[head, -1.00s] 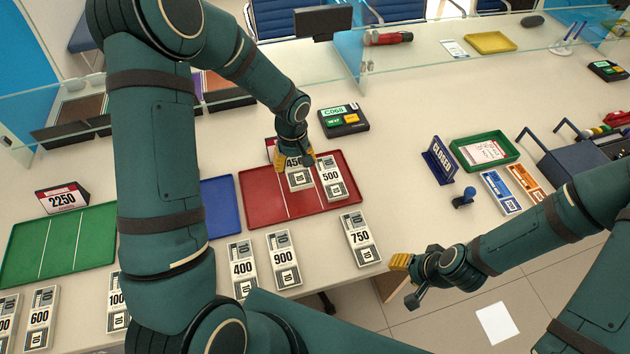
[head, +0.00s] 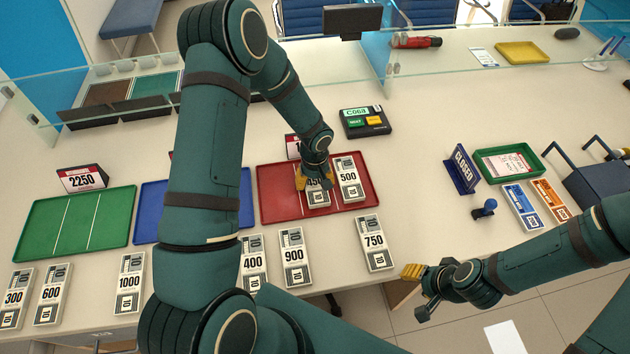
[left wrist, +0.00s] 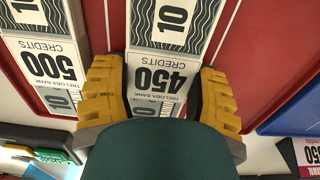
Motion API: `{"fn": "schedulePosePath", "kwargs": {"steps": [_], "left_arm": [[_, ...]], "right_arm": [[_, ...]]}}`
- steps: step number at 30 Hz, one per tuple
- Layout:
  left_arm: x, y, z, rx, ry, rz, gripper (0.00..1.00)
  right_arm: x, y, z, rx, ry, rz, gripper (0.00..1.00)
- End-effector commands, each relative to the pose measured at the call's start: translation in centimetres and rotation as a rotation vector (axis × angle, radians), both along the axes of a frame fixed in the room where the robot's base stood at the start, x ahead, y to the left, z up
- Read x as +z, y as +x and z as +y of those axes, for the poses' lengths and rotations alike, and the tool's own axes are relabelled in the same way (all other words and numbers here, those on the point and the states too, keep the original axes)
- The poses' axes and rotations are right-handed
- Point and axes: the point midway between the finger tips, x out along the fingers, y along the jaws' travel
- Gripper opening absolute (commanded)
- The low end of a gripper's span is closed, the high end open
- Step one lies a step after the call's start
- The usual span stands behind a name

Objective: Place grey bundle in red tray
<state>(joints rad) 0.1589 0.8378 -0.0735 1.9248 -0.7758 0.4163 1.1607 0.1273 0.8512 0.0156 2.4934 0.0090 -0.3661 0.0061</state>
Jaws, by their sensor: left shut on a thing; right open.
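The grey bundle marked 450 (head: 318,199) is over the red tray (head: 276,203), left of the grey 500 bundle (head: 349,180) that lies in the tray. My left gripper (head: 315,180) is shut on the 450 bundle; in the left wrist view its yellow fingers flank the 450 bundle (left wrist: 160,75). I cannot tell whether the bundle touches the tray floor. The 500 bundle also shows in the left wrist view (left wrist: 45,65). My right gripper (head: 418,290) is open and empty beyond the counter's front edge.
Grey bundles 400 (head: 254,265), 900 (head: 293,255) and 750 (head: 374,243) lie in front of the red tray. A blue tray (head: 150,215) and a green tray (head: 45,228) stand to its left. A keypad (head: 365,122) sits behind. A CLOSED sign (head: 461,170) stands right.

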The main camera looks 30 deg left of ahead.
Motion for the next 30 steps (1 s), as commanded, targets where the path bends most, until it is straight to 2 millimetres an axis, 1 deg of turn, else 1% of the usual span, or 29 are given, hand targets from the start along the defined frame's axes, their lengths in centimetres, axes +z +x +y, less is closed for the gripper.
{"fn": "schedulePosePath", "kwargs": {"steps": [4, 8, 9, 11, 20, 23, 26, 29, 30], "left_arm": [[0.1, 0.0, 0.0, 0.000, 0.000, 0.000, 0.24], [-0.3, 0.0, 0.0, 0.000, 0.000, 0.000, 0.24], [-0.2, 0.0, 0.0, 0.000, 0.000, 0.000, 0.71], [-0.2, 0.0, 0.0, 0.000, 0.000, 0.000, 0.90], [-0.1, 0.0, 0.0, 0.000, 0.000, 0.000, 0.90], [0.1, 0.0, 0.0, 0.000, 0.000, 0.000, 0.90], [1.2, 0.1, 0.0, 0.000, 0.000, -0.003, 0.90], [3.0, 0.1, -0.1, 0.000, 0.000, -0.004, 0.90], [3.9, 0.1, 0.0, 0.000, 0.000, -0.005, 0.90]], "right_arm": [[0.0, 0.0, 0.0, 0.000, 0.000, 0.000, 0.47], [-0.4, -0.1, 0.0, 0.002, 0.000, 0.002, 0.47], [-0.4, -0.1, 0.0, 0.002, 0.000, 0.002, 0.47], [-0.3, -0.1, 0.0, 0.002, 0.000, 0.002, 0.47], [-0.2, -0.1, 0.0, 0.002, 0.000, 0.002, 0.47], [0.1, 0.0, 0.0, 0.000, 0.000, 0.001, 0.47], [0.2, 0.1, 0.0, -0.002, 0.000, -0.002, 0.47], [0.5, 0.1, 0.0, -0.002, 0.000, -0.003, 0.47], [0.6, 0.2, 0.0, -0.004, 0.000, -0.004, 0.47]]}}
